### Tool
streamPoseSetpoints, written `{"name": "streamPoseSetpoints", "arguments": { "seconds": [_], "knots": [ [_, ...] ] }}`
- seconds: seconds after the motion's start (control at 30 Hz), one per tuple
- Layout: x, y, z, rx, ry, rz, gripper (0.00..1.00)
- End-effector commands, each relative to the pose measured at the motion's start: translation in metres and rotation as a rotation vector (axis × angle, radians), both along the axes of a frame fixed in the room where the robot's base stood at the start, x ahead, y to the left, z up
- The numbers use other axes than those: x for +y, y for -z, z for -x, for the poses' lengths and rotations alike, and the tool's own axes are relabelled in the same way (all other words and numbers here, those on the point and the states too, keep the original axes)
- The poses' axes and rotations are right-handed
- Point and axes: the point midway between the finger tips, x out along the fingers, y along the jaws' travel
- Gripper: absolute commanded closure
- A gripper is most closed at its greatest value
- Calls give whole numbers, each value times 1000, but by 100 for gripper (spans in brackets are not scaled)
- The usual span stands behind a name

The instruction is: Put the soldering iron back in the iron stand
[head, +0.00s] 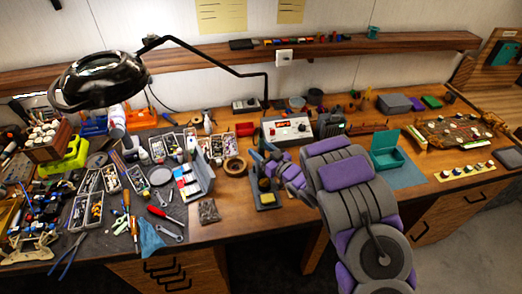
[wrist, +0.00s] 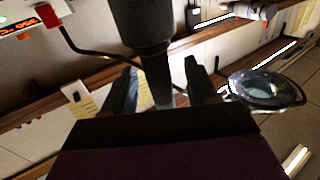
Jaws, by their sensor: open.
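The iron stand (head: 267,200) is a dark base with a yellow sponge, near the front edge of the bench at the middle of the head view. My gripper (head: 268,166) is just above and behind its base, at the end of my grey and purple arm. In the wrist view my gripper (wrist: 160,88) is open, its two dark fingers apart. A dark, thick cylinder (wrist: 141,28) comes down from the top and narrows between the fingers. It may be the soldering iron or part of the stand; I cannot tell which. The soldering iron is not clearly visible in the head view.
A soldering station (head: 287,129) with a red display stands behind the stand. A brown tape roll (head: 235,166) and a grey-blue open case (head: 198,181) are to the left. A teal box (head: 388,157) is right of my arm. The left bench is crowded.

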Motion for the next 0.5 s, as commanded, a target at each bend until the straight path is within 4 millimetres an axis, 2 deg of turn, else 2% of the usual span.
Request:
{"name": "streamPoseSetpoints", "arguments": {
  "seconds": [0.27, 0.37, 0.5],
  "knots": [
    [-2, 0, 1, 1, 0, 1, 42],
    [-9, 1, 7, 1, 2, 3, 42],
    [-26, 1, 24, 4, 4, 2, 42]
  ]
}}
